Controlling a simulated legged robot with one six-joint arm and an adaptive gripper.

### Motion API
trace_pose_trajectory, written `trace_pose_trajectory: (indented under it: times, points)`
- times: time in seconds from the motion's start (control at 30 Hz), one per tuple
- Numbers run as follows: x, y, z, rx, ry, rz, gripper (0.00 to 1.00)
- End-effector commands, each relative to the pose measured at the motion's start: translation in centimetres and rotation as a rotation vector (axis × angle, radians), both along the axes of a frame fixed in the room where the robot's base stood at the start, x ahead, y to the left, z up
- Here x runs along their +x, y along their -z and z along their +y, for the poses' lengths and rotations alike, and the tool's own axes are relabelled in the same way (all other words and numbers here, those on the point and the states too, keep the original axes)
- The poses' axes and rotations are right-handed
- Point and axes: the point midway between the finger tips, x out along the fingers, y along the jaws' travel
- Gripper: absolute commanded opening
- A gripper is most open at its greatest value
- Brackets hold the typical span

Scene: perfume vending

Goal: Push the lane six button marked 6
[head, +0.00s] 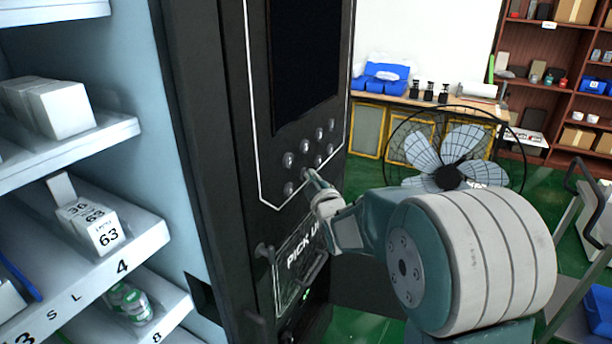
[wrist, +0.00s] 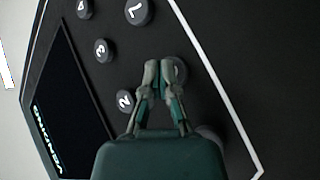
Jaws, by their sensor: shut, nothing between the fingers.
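My gripper (head: 312,178) is shut and empty, its fingertips at the lower row of round buttons on the black machine panel. In the wrist view the fingertips (wrist: 158,68) are together beside a dark button (wrist: 180,70), partly covering it. Its number is not readable; it sits below the button marked 7 (wrist: 138,10) and level with the row holding a blurred button (wrist: 208,135). I cannot tell whether the fingertips touch it. Buttons marked 2 (wrist: 125,100) and 3 (wrist: 103,50) show to its left. In the head view the buttons are too small to read.
A dark screen (head: 305,60) is above the buttons, and a PICK UP hatch (head: 302,262) is below. Lit product shelves (head: 110,270) stand to the left.

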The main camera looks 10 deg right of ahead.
Motion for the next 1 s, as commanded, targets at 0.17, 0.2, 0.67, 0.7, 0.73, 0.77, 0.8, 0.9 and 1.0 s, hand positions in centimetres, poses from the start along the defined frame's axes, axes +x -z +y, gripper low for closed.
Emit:
trace_pose_trajectory:
  times: [0.17,0.2,0.67,0.7,0.73,0.77,0.8,0.9,1.0]
  points:
    - [0.1,0.0,0.1,0.0,-0.001,0.001,0.0]
    - [0.1,0.0,0.1,0.0,-0.001,0.001,0.0]
    - [-0.8,0.0,-0.9,-0.001,0.001,0.001,0.0]
    - [-0.8,0.0,-1.1,0.0,0.001,0.001,0.0]
    - [-0.9,0.0,-1.2,0.0,0.001,0.001,0.0]
    - [-0.9,0.0,-1.2,0.0,0.001,0.001,0.0]
    - [-1.0,0.0,-1.3,0.0,0.0,0.0,0.0]
    - [-1.0,0.0,-1.2,0.0,0.0,0.0,0.0]
    - [-1.0,0.0,-1.2,0.0,0.0,0.0,0.0]
